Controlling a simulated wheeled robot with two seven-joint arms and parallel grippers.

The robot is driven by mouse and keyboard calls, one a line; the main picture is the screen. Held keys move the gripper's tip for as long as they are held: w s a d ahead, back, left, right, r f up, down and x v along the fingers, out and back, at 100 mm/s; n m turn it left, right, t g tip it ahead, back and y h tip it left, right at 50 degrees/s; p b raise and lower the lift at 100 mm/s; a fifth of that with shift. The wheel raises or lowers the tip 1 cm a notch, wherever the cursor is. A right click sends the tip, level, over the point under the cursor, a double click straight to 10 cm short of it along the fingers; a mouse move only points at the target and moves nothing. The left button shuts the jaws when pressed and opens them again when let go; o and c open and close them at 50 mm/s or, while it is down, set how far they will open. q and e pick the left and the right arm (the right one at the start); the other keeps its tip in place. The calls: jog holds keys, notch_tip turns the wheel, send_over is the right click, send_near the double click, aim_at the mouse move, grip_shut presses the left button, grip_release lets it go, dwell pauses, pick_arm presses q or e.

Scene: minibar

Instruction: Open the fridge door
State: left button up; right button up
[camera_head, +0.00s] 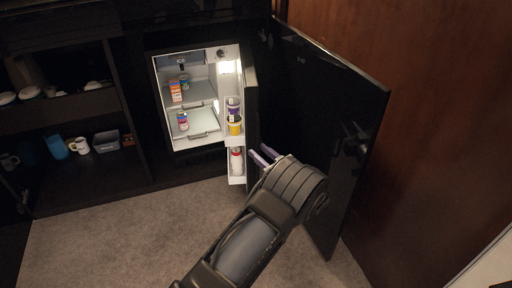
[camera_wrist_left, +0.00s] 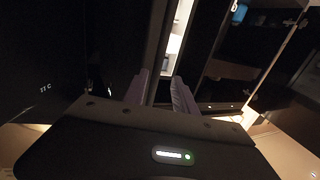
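The fridge (camera_head: 186,98) stands open in the dark cabinet, its white interior lit. Its door (camera_head: 251,125) is swung outward, seen nearly edge-on, with white shelves on its inner side. My left gripper (camera_head: 264,154) is beside the outer edge of this door, its pale purple fingers pointing toward it. In the left wrist view the two fingers (camera_wrist_left: 160,92) are apart, and the door's edge strip (camera_wrist_left: 159,45) shows between or just beyond them. I cannot tell whether a finger touches it. My right gripper is not in view.
A large black cabinet door (camera_head: 330,110) stands open to the right of the fridge door, near my left arm. Cups and a mug (camera_head: 79,145) sit on open shelves at the left. Cans and tubs (camera_head: 234,122) stand inside the fridge. Carpet (camera_head: 130,230) in front is clear.

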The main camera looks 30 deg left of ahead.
pick_arm(q)
jog(key=p+v, duration=0.1)
jog(key=v, duration=0.4)
jog(key=shift+r, duration=0.1)
